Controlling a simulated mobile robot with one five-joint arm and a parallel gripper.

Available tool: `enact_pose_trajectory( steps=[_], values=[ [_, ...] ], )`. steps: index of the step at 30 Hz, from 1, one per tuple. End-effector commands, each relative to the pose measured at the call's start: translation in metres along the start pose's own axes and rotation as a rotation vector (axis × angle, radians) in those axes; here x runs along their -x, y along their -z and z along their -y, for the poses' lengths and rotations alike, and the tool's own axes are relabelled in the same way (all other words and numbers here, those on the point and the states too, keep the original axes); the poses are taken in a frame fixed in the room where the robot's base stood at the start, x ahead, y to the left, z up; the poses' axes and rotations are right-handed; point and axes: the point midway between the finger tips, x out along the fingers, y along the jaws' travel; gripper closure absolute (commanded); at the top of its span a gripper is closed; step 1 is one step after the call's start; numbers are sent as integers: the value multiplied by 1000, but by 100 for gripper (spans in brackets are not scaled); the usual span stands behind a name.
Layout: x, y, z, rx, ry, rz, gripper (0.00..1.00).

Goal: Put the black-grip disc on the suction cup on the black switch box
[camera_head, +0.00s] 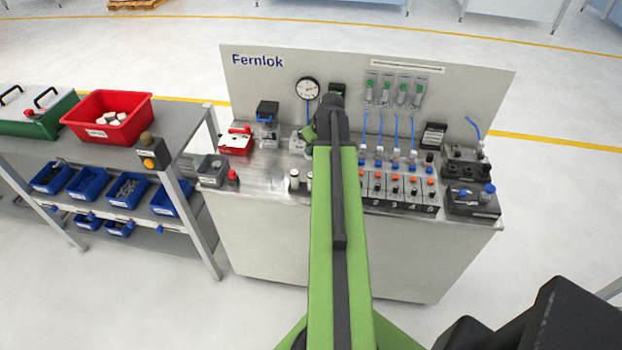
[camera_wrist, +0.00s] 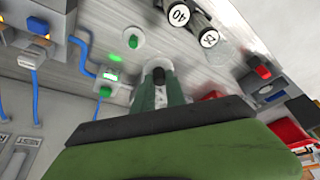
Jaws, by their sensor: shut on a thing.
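My gripper (camera_wrist: 166,84) shows in the wrist view with its grey-green fingers closed around a small dark knob (camera_wrist: 178,73). It looks like a black grip; the disc itself cannot be made out. In the head view my arm hides the gripper and what it holds. Dark boxes (camera_head: 472,201) and (camera_head: 466,164) stand at the bench's right end, the front one with blue parts on top. I cannot tell which is the black switch box. No suction cup can be made out clearly.
The steel bench (camera_head: 262,183) has a back panel (camera_head: 270,85) with a gauge (camera_head: 308,88) and blue tubes. A row of switch modules (camera_head: 398,190) lines its front right. A red bin (camera_head: 107,117) is on the left shelf. Two numbered dark cylinders (camera_wrist: 192,25) show near the gripper.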

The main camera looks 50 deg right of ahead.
Motion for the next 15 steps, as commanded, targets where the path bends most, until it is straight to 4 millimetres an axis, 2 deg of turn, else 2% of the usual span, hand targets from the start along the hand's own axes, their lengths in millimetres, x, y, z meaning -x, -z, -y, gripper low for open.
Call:
enact_pose_trajectory(
  steps=[3,7,11,15],
  values=[
    [17,-21,-34,-5,-3,1,100],
    [31,-43,-63,-3,-1,0,100],
    [35,-51,-73,1,0,-1,100],
    [20,-47,-64,5,2,-1,100]
  ],
)
